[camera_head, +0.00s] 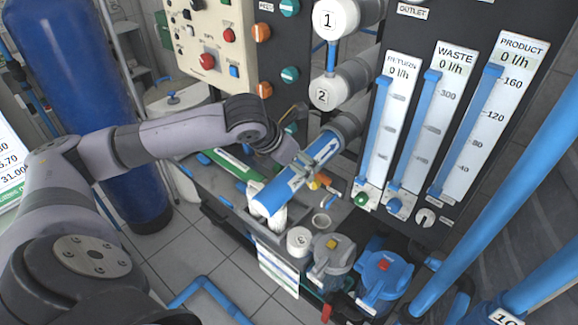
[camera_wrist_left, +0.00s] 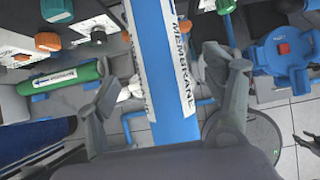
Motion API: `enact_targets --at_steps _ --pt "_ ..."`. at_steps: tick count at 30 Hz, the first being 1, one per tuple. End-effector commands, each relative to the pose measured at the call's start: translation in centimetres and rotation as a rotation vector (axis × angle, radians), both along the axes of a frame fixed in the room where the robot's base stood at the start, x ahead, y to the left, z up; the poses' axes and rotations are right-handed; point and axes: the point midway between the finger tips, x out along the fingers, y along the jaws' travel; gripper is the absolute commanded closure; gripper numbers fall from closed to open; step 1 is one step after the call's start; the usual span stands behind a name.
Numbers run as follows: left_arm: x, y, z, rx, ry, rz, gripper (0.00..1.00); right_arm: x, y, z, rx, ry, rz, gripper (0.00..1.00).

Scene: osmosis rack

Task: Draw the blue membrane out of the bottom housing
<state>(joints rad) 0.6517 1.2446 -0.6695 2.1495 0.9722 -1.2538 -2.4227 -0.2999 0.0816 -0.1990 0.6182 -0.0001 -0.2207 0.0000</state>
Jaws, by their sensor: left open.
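The blue membrane (camera_head: 272,200) is a long tube with a white label. It sticks out of the bottom housing (camera_head: 352,124), slanting down to the left, with its far end hidden inside. My left gripper (camera_head: 308,163) is at the membrane's exposed length, near the housing mouth. In the left wrist view the membrane (camera_wrist_left: 155,85) runs between the spread fingers of my open left gripper (camera_wrist_left: 168,75), with visible gaps on both sides. Whether a finger touches it is unclear.
Housings one (camera_head: 328,18) and two (camera_head: 324,95) are above, with white caps. A valve with an orange part (camera_head: 318,183) sits close below the membrane. A grey pump (camera_head: 333,252) and a blue pump (camera_head: 383,272) stand lower. Flow meters (camera_head: 428,120) are to the right. Tiled floor is open at lower left.

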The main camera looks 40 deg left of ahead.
Motion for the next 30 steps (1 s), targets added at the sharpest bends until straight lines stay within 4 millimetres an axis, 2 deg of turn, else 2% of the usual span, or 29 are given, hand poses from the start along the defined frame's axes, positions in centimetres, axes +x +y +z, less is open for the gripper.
enact_targets --at_steps 2,5,18,30 --pt "0.5 -0.1 -1.2 -0.001 -0.001 0.0 0.25 1.3 0.1 -1.3 0.003 -0.022 0.0 0.6" --pt "1.0 -0.1 -1.5 -0.003 0.002 0.001 0.25 1.7 0.1 -0.6 0.003 -0.028 0.0 0.6" --pt "2.9 -0.3 -4.2 -0.001 0.0 0.0 0.25 -0.7 0.0 -0.6 0.0 0.008 0.001 0.6" --pt "3.1 -0.2 -4.5 -0.001 0.0 0.001 0.25 0.0 0.1 -0.6 0.002 0.0 0.001 0.6"
